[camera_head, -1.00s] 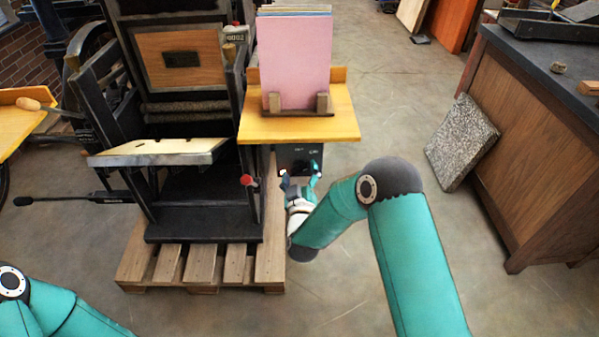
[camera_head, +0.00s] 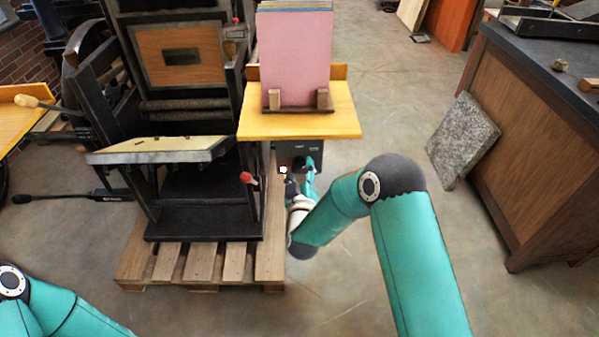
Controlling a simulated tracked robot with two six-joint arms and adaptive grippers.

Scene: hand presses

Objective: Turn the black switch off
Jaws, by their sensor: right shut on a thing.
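A dark control box (camera_head: 312,149) hangs under the yellow wooden shelf, beside the press. The black switch (camera_head: 299,164) is on its front, mostly hidden by my right gripper, so its exact position cannot be read. A small pale light (camera_head: 283,169) shows at the left of the box front. My right gripper (camera_head: 300,174) is at the box front, its fingers closed around the black switch. My left gripper is out of view; only part of my left arm shows at the lower left.
The yellow shelf (camera_head: 340,122) above the box holds a stack of pink sheets (camera_head: 294,60). The black hand press (camera_head: 205,222) stands on a wooden pallet (camera_head: 202,264) to the left, with a red-knobbed lever (camera_head: 247,178) near the gripper.

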